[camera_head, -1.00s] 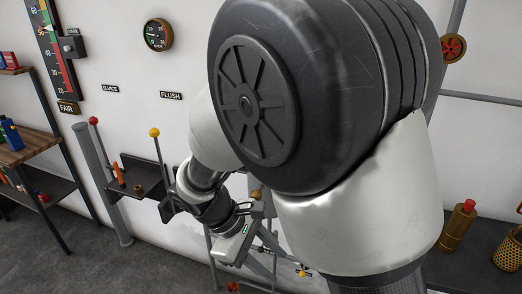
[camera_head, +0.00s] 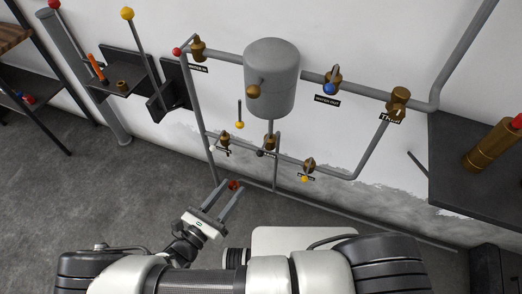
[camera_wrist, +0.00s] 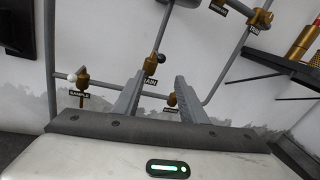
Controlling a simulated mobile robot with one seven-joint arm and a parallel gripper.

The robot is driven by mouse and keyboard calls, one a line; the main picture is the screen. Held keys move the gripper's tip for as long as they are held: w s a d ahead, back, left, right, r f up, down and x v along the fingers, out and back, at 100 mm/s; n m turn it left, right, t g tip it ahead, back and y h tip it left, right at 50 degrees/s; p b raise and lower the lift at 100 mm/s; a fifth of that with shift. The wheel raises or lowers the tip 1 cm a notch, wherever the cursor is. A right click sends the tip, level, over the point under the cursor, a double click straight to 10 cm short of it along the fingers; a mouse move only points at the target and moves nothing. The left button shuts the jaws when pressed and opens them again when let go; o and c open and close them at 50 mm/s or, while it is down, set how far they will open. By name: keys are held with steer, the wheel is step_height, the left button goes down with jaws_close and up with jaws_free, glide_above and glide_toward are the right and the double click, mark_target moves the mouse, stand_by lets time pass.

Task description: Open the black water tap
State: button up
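The black tap (camera_head: 260,153) has a small dark ball handle on a brass valve (camera_head: 270,142), low on the grey pipework below the tank. In the wrist view, its brass valve (camera_wrist: 153,65) appears beyond and between the fingertips, above a dark label. My gripper (camera_head: 229,185) is open and empty, pointing toward the pipework. It is below and left of the black tap in the head view, apart from it. Both open fingers also show in the wrist view (camera_wrist: 160,77).
A white-handled tap (camera_head: 224,140) stands left of the black one, and a yellow-handled tap (camera_head: 306,168) right. A grey tank (camera_head: 272,75) hangs above. A dark shelf with levers (camera_head: 118,82) is left; a dark bench (camera_head: 458,185) is right. The floor (camera_head: 120,190) at left is clear.

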mark_target(260, 152)
steer(key=x, duration=1.6)
steer(key=shift+w+d+r, duration=0.1)
steer(key=shift+w+d, duration=0.15)
steer(key=shift+d, duration=0.05)
jaws_close()
